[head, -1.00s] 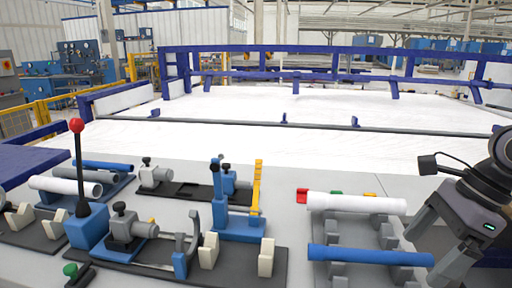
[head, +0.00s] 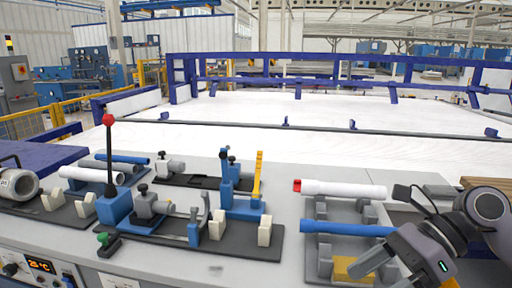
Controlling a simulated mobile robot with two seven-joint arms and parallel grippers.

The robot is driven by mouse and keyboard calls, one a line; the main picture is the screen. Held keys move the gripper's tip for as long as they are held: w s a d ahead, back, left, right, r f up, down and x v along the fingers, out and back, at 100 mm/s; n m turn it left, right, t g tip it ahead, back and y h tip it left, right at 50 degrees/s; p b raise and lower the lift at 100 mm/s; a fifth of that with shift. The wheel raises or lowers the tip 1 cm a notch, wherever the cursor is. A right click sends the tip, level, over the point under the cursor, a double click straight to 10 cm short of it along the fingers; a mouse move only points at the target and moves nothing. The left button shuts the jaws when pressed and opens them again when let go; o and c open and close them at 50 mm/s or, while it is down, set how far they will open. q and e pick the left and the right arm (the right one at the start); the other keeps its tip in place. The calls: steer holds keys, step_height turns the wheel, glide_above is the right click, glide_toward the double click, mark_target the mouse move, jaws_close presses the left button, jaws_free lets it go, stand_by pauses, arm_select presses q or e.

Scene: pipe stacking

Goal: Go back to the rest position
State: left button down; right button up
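My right gripper (head: 405,272) is at the lower right, pointing down and left, its fingers spread with nothing seen between them. The bottom edge cuts off part of it. It is beside the right end of the grey rack (head: 323,262). A white pipe with a red end (head: 345,190) and, nearer, a blue pipe (head: 345,228) lie across this rack. Another white pipe (head: 88,175) and blue pipe (head: 125,158) lie at the left. My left gripper is out of view.
A clamp fixture (head: 240,205) stands mid-table, with a red-knobbed lever (head: 109,150) to its left. A yellow block (head: 348,268) is close to my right gripper. A control panel with a lit display (head: 42,266) is at the lower left. A white bed (head: 300,110) lies behind.

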steer(key=a+r+m+t+y+p, duration=0.15)
steer(key=a+m+t+y, duration=0.25)
steer(key=a+m+y, duration=0.5)
steer(key=w+d+f+m+t+h+p, duration=0.15)
steer(key=d+f+m+t+h, duration=0.4)
steer(key=m, duration=0.85)
steer(key=w+d+f+m+t+h, duration=0.2)
steer(key=f+m+t+h, duration=0.55)
steer(key=m, duration=0.65)
arm_select(q)
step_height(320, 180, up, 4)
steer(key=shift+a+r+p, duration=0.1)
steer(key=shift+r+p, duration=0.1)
steer(key=shift+p, duration=0.35)
arm_select(e)
steer(key=s+d+f+m+g+h, duration=0.2)
steer(key=s+f+m+g+h, duration=0.2)
steer(key=s+f+m, duration=0.7)
step_height(320, 180, down, 6)
steer(key=s+g, duration=0.2)
steer(key=shift+s, duration=0.4)
steer(key=shift+r, duration=0.15)
